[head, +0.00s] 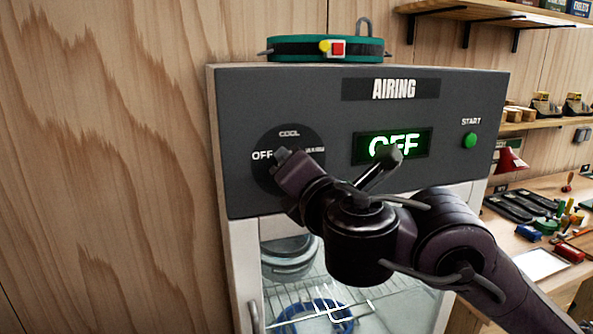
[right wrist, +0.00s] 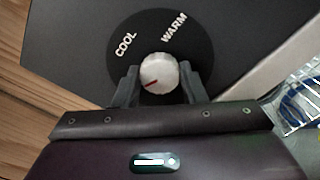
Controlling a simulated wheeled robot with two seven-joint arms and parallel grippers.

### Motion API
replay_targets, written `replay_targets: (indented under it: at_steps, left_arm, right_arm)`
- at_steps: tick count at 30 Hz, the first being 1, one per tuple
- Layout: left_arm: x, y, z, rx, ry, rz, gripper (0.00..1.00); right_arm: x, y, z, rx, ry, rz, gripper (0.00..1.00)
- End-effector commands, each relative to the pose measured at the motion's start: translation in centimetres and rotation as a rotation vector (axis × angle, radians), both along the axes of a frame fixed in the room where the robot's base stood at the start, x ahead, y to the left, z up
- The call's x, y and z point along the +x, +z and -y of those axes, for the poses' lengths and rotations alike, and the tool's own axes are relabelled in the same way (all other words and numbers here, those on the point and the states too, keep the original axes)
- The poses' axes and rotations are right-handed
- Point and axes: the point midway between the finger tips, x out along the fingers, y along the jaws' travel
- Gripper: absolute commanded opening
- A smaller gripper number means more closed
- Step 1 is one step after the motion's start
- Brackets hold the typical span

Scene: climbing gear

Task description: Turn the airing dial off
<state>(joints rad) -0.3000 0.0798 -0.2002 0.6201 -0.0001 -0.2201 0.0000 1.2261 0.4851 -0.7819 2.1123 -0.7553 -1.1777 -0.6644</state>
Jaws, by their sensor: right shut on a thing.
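The airing cabinet's dark panel (head: 240,110) carries the round black dial plate (head: 280,140), marked OFF, COOL and WARM. In the right wrist view the silver dial knob (right wrist: 160,72) has a red pointer line, angled toward the lower left in that picture. My right gripper (right wrist: 158,88) has its two fingers on either side of the knob, shut on it. In the head view my right gripper (head: 283,158) and wrist cover the knob. The green display (head: 392,145) reads OFF, partly hidden by my arm. My left gripper is not in view.
A green START button (head: 470,140) is at the panel's right. Below is a glass-fronted compartment with a wire rack (head: 300,300) and gear. A workbench with tools (head: 540,222) and shelves (head: 490,8) stand to the right.

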Motion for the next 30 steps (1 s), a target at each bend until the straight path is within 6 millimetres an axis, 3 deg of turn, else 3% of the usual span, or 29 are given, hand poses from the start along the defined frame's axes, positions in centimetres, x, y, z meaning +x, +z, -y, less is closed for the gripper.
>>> replay_targets:
  at_steps: [20, 21, 25, 30]
  left_arm:
    - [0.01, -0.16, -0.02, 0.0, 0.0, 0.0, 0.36]
    - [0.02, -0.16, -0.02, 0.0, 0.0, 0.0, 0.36]
    - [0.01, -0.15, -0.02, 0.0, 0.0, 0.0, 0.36]
    - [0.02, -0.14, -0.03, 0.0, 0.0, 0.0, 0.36]
  right_arm:
    - [-0.01, -0.39, -0.1, -0.064, 0.002, 0.014, 0.15]
    - [-0.01, -0.39, -0.1, -0.064, 0.002, 0.014, 0.43]
    - [0.0, -0.27, -0.06, -0.06, 0.002, 0.015, 0.59]
    - [0.0, -0.17, -0.04, -0.058, 0.001, 0.016, 0.59]
